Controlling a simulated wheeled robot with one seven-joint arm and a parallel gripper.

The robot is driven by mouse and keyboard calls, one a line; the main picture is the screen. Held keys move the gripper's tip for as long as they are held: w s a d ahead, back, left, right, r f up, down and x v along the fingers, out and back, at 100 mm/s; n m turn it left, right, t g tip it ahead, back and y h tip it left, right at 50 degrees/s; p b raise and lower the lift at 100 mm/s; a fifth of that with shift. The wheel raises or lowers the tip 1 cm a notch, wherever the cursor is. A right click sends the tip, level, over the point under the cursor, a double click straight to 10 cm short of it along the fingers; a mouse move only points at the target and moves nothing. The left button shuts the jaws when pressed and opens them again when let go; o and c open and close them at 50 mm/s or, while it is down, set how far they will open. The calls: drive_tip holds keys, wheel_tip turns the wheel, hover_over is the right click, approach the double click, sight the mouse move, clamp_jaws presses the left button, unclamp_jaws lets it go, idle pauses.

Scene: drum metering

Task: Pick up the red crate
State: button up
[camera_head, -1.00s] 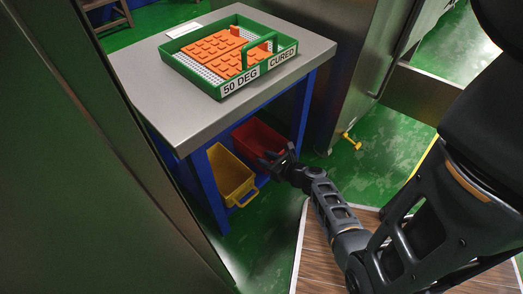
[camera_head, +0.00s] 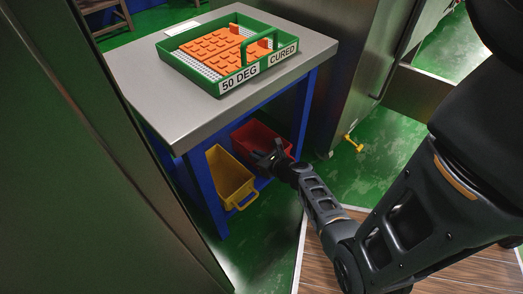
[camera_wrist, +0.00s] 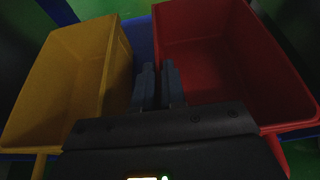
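The red crate (camera_head: 244,135) is an open bin low under the grey-topped table, right of a yellow crate. In the wrist view the red crate (camera_wrist: 279,75) fills the right side, its empty inside showing. My gripper (camera_head: 273,152) is at the red crate's front in the head view and covers part of it. In the wrist view my gripper (camera_wrist: 158,72) has its two fingers slightly apart, near the red crate's left edge, with the right finger in front of the crate's inside. Whether they touch it is unclear. Nothing is seen held.
The yellow crate (camera_head: 229,172) stands close on the left, with a handle at its front. The table (camera_head: 166,106) has blue legs and carries a green tray (camera_head: 205,81) of orange pieces marked "50 DEG" and "CURED". Metal cabinets flank it. Green floor (camera_head: 252,235) is clear in front.

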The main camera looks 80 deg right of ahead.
clamp_jaws()
idle(1.0)
drive_tip(key=shift+r, duration=0.15)
